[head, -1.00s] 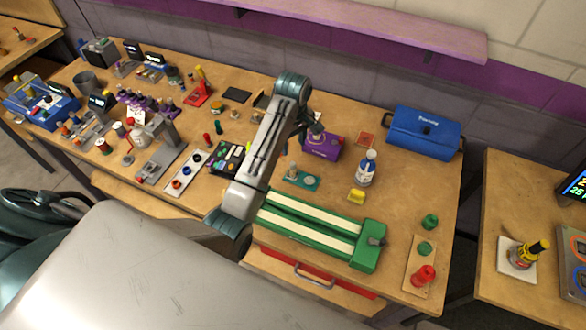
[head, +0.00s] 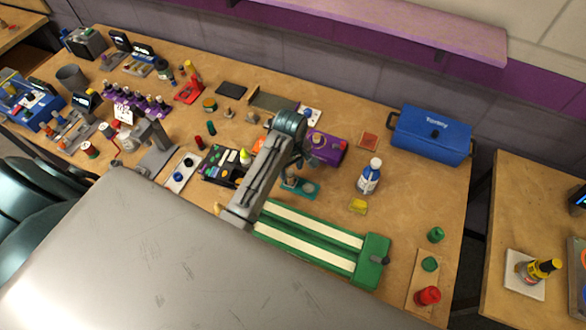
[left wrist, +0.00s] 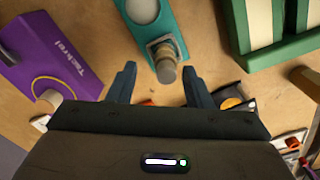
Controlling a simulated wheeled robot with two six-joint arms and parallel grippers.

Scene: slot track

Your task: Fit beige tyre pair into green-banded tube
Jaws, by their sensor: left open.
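My left gripper (left wrist: 160,84) is open, with its two fingers apart. In the left wrist view a grey-beige round post (left wrist: 165,70) stands on a teal fixture (left wrist: 176,20) between and just beyond the fingertips; nothing is gripped. The fixture also shows in the head view (head: 308,189), below my left gripper (head: 300,166), which is partly hidden by its arm. I cannot tell whether the post is the beige tyre pair. I cannot make out a green-banded tube. My right gripper is out of view.
A purple box (left wrist: 45,52) stands close on the left of the wrist view. A green track piece with cream strips (head: 325,240) lies in front. A black tray (head: 222,166) lies left.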

